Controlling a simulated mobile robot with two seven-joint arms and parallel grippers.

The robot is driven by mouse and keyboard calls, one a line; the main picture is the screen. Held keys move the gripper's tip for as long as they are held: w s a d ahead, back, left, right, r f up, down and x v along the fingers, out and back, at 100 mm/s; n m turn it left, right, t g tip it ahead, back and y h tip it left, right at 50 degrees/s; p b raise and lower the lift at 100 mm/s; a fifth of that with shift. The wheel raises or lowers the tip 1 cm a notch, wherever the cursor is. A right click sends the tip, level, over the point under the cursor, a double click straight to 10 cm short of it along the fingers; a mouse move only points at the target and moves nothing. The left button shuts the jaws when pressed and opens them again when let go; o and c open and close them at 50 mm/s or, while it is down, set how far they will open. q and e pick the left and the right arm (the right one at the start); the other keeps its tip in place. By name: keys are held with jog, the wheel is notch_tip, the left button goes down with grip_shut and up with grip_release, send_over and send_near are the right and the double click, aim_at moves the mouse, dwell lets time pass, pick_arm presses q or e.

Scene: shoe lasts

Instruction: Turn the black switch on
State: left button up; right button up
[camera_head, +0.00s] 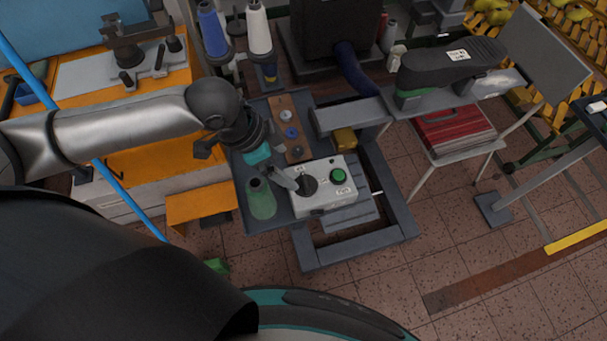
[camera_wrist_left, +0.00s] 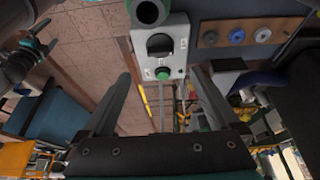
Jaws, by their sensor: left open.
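A light grey control box (camera_head: 325,204) stands on the dark workbench near the middle of the head view. The black switch (camera_head: 308,186) is a round knob on its top, left of a green push button (camera_head: 339,176). My left gripper (camera_head: 287,179) is just left of the switch in the head view, with a grey finger close to the knob; I cannot tell whether it touches. In the left wrist view the open, empty fingers (camera_wrist_left: 165,92) spread below the box, with the black switch (camera_wrist_left: 160,46) and green button (camera_wrist_left: 163,73) above the gap. My right gripper is out of view.
A green bottle (camera_head: 261,200) stands left of the box. A wooden strip (camera_head: 291,135) with several small knobs lies behind it. A machine arm with a black shoe last (camera_head: 450,62) is at the upper right. An orange bench (camera_head: 150,150) is at left.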

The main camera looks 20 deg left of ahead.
aim_at(305, 181)
pick_arm(q)
jog(key=b+x, duration=0.1)
jog(key=x, duration=0.8)
jog(key=shift+w+d+f, duration=0.1)
jog(key=shift+w, duration=0.05)
jog(key=shift+d+f, duration=0.15)
jog(key=shift+f, duration=0.25)
jog(key=shift+w, duration=0.1)
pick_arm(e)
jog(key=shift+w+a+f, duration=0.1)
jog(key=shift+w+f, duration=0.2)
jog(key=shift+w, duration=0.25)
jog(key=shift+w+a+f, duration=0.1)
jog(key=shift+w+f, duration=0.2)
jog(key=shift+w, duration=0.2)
pick_arm(q)
jog(key=shift+c, duration=0.3)
jog(key=c, duration=1.3)
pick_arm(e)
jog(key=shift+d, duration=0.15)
